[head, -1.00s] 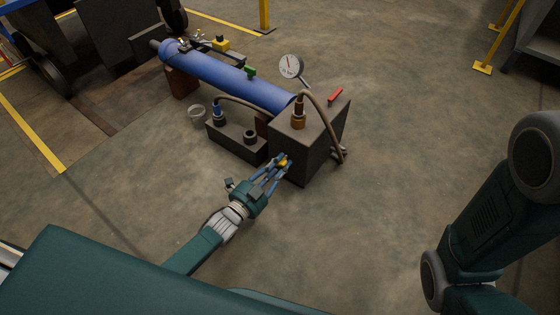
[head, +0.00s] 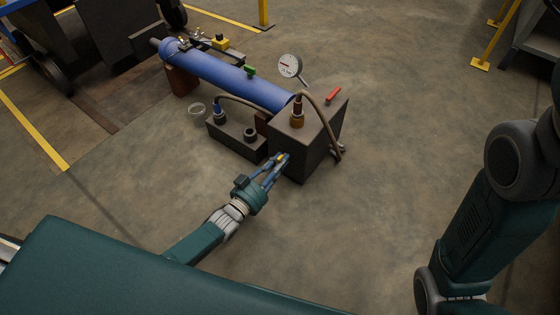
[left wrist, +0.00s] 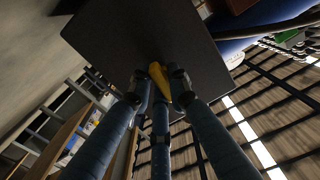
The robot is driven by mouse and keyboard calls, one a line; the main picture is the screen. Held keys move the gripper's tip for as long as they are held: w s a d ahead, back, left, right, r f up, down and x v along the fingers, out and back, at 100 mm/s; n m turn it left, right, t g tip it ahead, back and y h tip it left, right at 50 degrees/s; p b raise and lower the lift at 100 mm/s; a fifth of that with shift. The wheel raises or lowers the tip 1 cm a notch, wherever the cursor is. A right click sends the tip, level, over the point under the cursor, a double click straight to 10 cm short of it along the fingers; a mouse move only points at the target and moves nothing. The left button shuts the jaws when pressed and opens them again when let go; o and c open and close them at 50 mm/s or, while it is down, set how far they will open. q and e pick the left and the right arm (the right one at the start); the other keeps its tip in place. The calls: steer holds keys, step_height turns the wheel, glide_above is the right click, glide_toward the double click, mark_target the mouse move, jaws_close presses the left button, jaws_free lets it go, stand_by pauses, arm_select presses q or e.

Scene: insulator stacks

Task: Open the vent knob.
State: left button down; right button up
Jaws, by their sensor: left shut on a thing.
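The vent knob (head: 281,157) is a small yellow handle on the near-left face of the dark grey block (head: 305,150). In the left wrist view the yellow knob (left wrist: 159,77) stands tilted against the dark face, between my blue fingertips. My left gripper (head: 279,161) reaches up to the block and is shut on the knob; it also shows in the left wrist view (left wrist: 162,90). The fingers hide part of the knob. My right gripper is out of view; only part of my right arm shows at the right.
A blue cylinder (head: 225,78) lies behind the block, with a round gauge (head: 290,66) and a red handle (head: 333,95) nearby. A brown hose (head: 328,118) loops down the block's right side. A low dark box (head: 233,139) stands to its left.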

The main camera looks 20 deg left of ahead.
arm_select(q)
steer(key=shift+s+f+n, duration=0.1)
steer(key=shift+f+n, duration=0.05)
steer(key=shift+n, duration=0.35)
steer(key=c, duration=1.7)
jaws_free()
steer(key=shift+o, duration=0.2)
steer(key=shift+s, duration=0.1)
steer(key=v, duration=1.1)
steer(key=shift+s+a, duration=0.15)
steer(key=shift+s, duration=0.25)
